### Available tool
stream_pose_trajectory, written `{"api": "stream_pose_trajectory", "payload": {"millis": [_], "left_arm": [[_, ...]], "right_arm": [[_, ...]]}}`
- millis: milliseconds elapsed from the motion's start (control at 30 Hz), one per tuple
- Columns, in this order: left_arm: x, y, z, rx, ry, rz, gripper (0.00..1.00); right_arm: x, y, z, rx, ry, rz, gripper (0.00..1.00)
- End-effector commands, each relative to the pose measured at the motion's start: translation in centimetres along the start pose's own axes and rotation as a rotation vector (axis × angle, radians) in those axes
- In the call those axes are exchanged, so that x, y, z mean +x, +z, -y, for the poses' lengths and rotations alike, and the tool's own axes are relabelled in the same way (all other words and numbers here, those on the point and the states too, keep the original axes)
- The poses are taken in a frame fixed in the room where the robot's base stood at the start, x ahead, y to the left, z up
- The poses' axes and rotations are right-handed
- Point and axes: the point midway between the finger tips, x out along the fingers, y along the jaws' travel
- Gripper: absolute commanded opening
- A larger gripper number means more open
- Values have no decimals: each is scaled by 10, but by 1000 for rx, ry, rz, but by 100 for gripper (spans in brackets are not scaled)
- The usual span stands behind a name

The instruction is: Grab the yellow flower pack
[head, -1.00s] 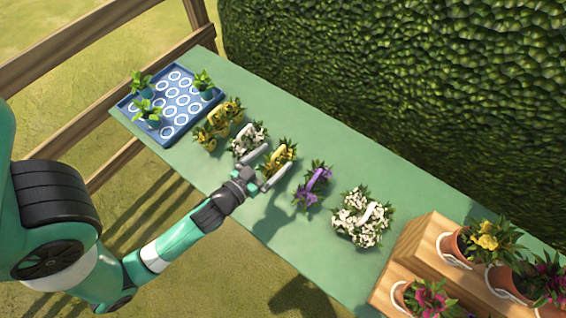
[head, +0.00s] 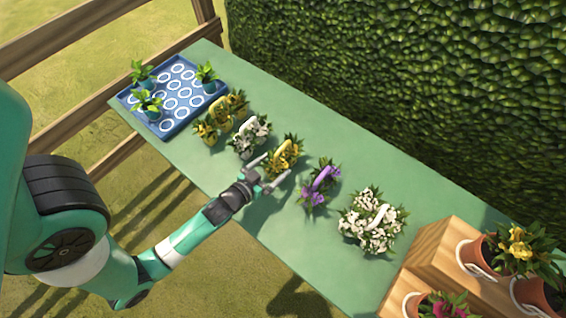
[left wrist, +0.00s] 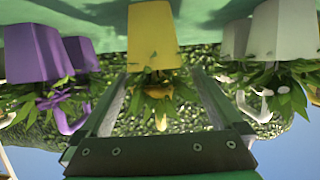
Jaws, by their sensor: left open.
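A yellow flower pack (head: 284,155) with a yellow handle stands on the green table, between a white pack and a purple pack. My left gripper (head: 267,172) is open just in front of it, with its fingertips close to the pack's near side. In the left wrist view, which looks upside down, the yellow pack (left wrist: 153,40) is centred between the two spread fingers of the gripper (left wrist: 160,100). I cannot tell whether the fingers touch it. Another yellow pack (head: 219,115) stands farther left, near the blue tray. My right gripper is not in view.
A white pack (head: 249,136) stands close on the left and a purple pack (head: 318,184) close on the right. Farther right are a larger white flower cluster (head: 372,222) and a wooden step stand (head: 430,255) with pots. A blue tray (head: 183,85) holds small plants.

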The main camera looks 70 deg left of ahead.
Motion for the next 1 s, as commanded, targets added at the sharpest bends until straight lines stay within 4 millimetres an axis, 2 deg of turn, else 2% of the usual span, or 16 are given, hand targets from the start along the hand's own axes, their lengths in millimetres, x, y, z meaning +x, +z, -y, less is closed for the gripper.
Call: {"api": "stream_pose_trajectory", "payload": {"millis": [133, 300, 400, 667, 1000], "left_arm": [[8, 2, -1, 0, 0, -2, 100], [38, 4, -4, -2, 0, -3, 100], [49, 4, -4, -1, 0, -1, 100], [52, 3, -4, 0, 1, 0, 98], [52, 3, -4, 0, 1, 0, 37]], "right_arm": [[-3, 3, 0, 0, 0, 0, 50], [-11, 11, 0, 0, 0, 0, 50], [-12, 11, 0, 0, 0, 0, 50], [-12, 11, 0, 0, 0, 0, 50], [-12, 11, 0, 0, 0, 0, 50]]}}
